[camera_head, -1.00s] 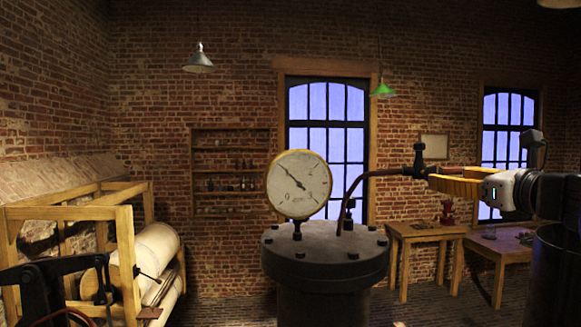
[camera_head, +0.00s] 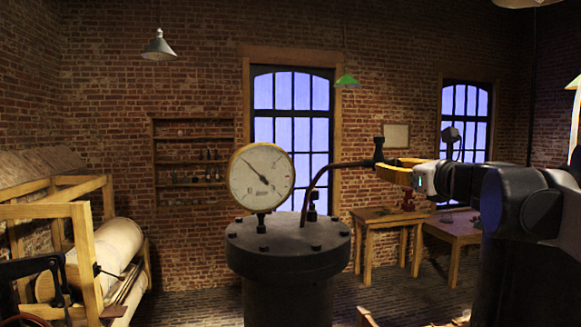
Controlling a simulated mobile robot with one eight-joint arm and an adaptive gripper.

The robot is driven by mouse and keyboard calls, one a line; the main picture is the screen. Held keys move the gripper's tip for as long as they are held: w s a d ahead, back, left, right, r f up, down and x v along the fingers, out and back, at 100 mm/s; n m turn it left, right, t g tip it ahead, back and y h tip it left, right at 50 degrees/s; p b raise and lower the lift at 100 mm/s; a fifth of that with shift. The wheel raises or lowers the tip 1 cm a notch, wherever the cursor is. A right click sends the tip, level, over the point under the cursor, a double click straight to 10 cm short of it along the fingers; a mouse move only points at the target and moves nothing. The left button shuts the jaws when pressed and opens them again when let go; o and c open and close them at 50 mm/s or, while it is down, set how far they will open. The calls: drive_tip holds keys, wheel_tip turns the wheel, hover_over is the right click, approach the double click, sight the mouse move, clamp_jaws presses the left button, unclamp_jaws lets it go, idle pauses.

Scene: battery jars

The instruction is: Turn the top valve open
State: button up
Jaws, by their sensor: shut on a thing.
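A black valve (camera_head: 378,150) with an upright T-shaped top sits at the right end of a thin curved pipe (camera_head: 318,184). The pipe rises from the lid of a dark round vessel (camera_head: 288,262). My gripper (camera_head: 386,164) comes in from the right with its yellow fingers shut at the valve's lower part. The fingers hide the part they grip, so the exact contact is hard to see. A round white pressure gauge (camera_head: 260,177) stands on the lid, its needle pointing to the upper left.
Two wooden tables (camera_head: 382,219) (camera_head: 452,234) stand behind, at the right; a red object (camera_head: 408,200) sits on the nearer left one. A wooden frame with a pale roll (camera_head: 108,245) is at the left. Bare floor lies between.

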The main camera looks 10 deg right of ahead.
drive_tip(key=n, duration=0.3)
drive_tip(key=shift+n, duration=0.4)
drive_tip(key=n, duration=0.4)
drive_tip(key=shift+d+r+g, duration=0.1)
drive_tip(key=shift+g, duration=0.2)
drive_tip(key=n, duration=0.4)
drive_tip(key=shift+n+h, duration=0.3)
drive_tip(key=shift+n, duration=0.1)
drive_tip(key=n, duration=0.4)
drive_tip(key=shift+r+h+b, duration=0.1)
drive_tip(key=shift+h+b, duration=0.2)
drive_tip(key=shift+b, duration=0.05)
drive_tip(key=shift+n, duration=0.3)
drive_tip(key=o, duration=1.2)
